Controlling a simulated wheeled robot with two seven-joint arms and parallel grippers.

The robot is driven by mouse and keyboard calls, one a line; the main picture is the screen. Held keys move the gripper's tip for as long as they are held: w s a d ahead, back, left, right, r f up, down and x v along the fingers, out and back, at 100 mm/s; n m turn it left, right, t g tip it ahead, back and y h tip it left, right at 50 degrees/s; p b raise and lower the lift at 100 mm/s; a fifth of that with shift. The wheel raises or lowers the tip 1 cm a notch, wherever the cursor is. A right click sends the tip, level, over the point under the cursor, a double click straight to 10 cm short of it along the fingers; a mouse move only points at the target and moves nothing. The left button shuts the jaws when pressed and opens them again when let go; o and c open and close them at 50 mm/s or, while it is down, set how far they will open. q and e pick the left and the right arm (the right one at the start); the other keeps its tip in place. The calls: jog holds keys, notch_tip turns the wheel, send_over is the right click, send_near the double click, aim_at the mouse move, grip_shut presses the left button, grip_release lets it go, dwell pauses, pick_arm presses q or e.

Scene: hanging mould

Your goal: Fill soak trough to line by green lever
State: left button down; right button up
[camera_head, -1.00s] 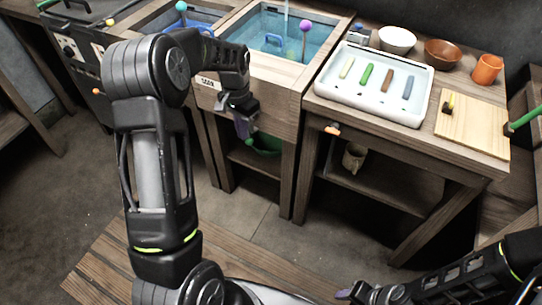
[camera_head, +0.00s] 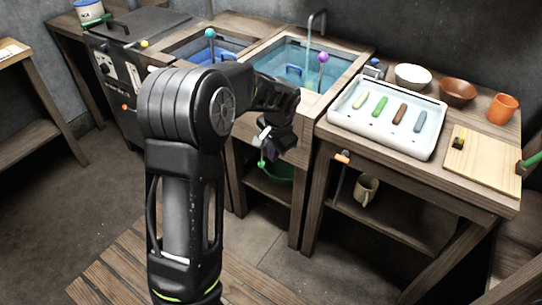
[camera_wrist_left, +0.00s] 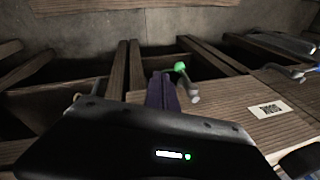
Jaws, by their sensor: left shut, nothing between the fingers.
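The wooden soak trough (camera_head: 352,68) holds clear blue water under a tap (camera_head: 318,20); a thin stream appears to run from the tap. No fill line can be made out. The green lever (camera_head: 262,163) has a green ball and sits low at the trough's front. In the left wrist view the green lever (camera_wrist_left: 181,67) shows a short grey metal stem, just right of my fingertips. My left gripper (camera_head: 264,142) is shut and empty, close beside the lever; I cannot tell whether they touch. Its purple fingers (camera_wrist_left: 162,90) are together. My right gripper is out of view.
A purple-knobbed lever (camera_head: 322,57) stands at the trough's right, a teal-knobbed one (camera_head: 210,33) at the neighbouring basin. A white tray (camera_head: 437,146) with coloured bars and several bowls and cups lie on the right bench.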

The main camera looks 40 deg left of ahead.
aim_at(265, 163)
pick_arm(q)
jog(key=w+a+f+b, duration=0.1)
jog(key=w+a+f, duration=0.2)
jog(key=f, duration=0.7)
jog(key=shift+w+a, duration=0.15)
jog(key=shift+a, duration=0.9)
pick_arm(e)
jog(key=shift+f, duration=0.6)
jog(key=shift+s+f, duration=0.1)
pick_arm(q)
jog(key=shift+a, duration=0.1)
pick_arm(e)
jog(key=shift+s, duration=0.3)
